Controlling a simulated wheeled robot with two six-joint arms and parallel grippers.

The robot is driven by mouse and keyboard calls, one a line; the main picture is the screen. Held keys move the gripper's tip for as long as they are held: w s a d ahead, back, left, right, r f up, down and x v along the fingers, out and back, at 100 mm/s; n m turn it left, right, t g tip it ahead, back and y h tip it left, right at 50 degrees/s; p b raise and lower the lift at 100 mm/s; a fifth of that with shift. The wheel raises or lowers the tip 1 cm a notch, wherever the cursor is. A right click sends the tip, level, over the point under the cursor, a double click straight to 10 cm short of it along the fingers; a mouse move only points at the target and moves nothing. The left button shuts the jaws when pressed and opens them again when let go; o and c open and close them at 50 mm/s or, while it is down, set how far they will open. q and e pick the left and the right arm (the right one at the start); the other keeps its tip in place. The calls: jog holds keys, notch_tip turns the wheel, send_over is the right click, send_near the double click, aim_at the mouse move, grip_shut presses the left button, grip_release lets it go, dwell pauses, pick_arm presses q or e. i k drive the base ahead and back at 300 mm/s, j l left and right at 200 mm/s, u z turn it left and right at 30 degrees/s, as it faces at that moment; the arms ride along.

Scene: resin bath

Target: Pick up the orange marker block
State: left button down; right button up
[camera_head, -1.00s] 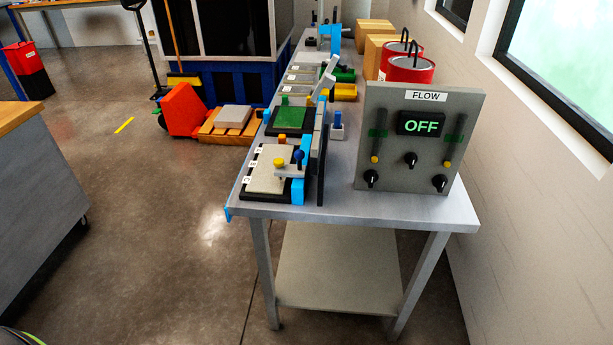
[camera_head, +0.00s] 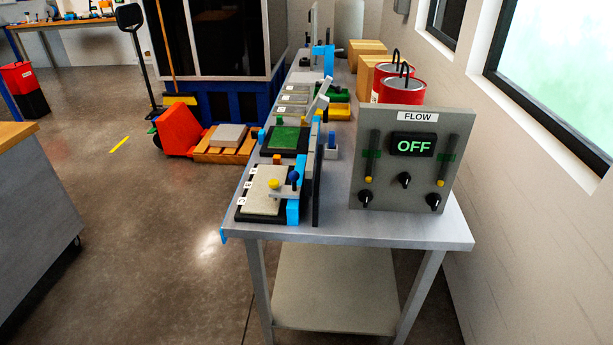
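A small orange block (camera_head: 277,159) sits at the far edge of the nearest black-framed station (camera_head: 241,213), which holds a pale plate (camera_head: 265,190), on the left side of the grey metal bench (camera_head: 380,228). Neither of my grippers is in view.
A grey FLOW panel (camera_head: 387,191) reading OFF stands at the bench's near right. Blue and yellow knobs rise beside the pale plate. Red cans (camera_head: 403,91) and cardboard boxes stand farther back. An orange pallet jack (camera_head: 180,130) is left of the bench; the floor nearer is clear.

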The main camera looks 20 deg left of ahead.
aim_at(277, 158)
jog(key=i+j+z, duration=0.25)
jog(key=j, duration=0.4)
jog(key=i+j+z, duration=0.15)
jog(key=i+j, duration=0.15)
jog(key=i+j+z, duration=0.1)
jog(key=j, duration=0.3)
jog(key=j+z, duration=0.2)
jog(key=j, duration=0.4)
jog(key=k+j+z, duration=0.15)
jog(key=j, duration=0.4)
jog(key=k+j+z, duration=0.2)
jog(key=j, duration=0.4)
jog(key=i, duration=0.1)
